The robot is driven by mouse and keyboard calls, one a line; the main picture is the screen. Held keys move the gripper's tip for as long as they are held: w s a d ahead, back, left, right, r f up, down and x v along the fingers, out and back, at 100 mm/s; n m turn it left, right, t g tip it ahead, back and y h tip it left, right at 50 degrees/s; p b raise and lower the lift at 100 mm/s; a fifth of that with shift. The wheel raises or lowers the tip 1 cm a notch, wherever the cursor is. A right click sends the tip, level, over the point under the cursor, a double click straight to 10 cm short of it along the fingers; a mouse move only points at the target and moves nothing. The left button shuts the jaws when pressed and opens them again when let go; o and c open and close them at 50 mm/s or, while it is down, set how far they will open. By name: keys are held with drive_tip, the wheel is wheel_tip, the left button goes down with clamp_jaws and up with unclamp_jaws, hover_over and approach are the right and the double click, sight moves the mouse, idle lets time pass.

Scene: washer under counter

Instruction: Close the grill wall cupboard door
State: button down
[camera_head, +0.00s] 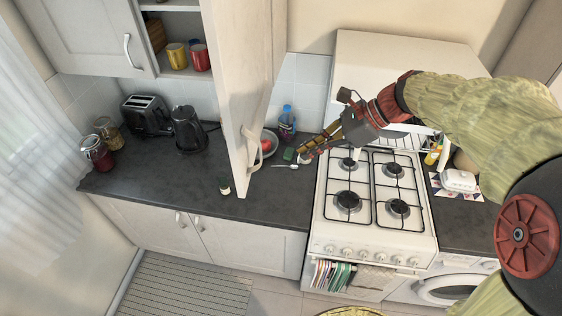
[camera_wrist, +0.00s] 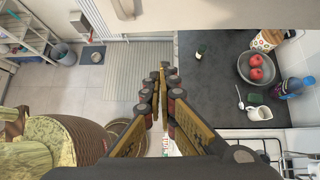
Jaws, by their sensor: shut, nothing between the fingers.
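The cupboard door (camera_head: 235,70) stands open in the head view, jutting out from the wall cupboard towards the camera. Its bar handle (camera_head: 251,135) is near the lower end. The open cupboard shelf (camera_head: 185,73) shows to the left of the door. My gripper (camera_head: 303,154) is to the right of the door, above the edge between counter and stove, with a visible gap to the door in the picture. In the wrist view my gripper (camera_wrist: 163,78) has its fingers together and empty. A pale panel, which looks like the door (camera_wrist: 225,12), crosses the top of that view.
The stove (camera_head: 370,200) stands below my arm. The dark counter (camera_head: 150,182) holds a kettle (camera_head: 188,130), a toaster (camera_head: 146,117), jars and a bowl (camera_wrist: 258,67) of red fruit. A yellow mug (camera_head: 176,56) and red mugs sit in the cupboard. The floor in front is mostly clear.

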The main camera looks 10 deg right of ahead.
drive_tip(key=a+r+p+x, duration=0.2)
drive_tip(key=x, duration=1)
drive_tip(key=shift+w+f, duration=0.15)
drive_tip(key=shift+w, duration=0.05)
drive_tip(key=shift+a, duration=0.3)
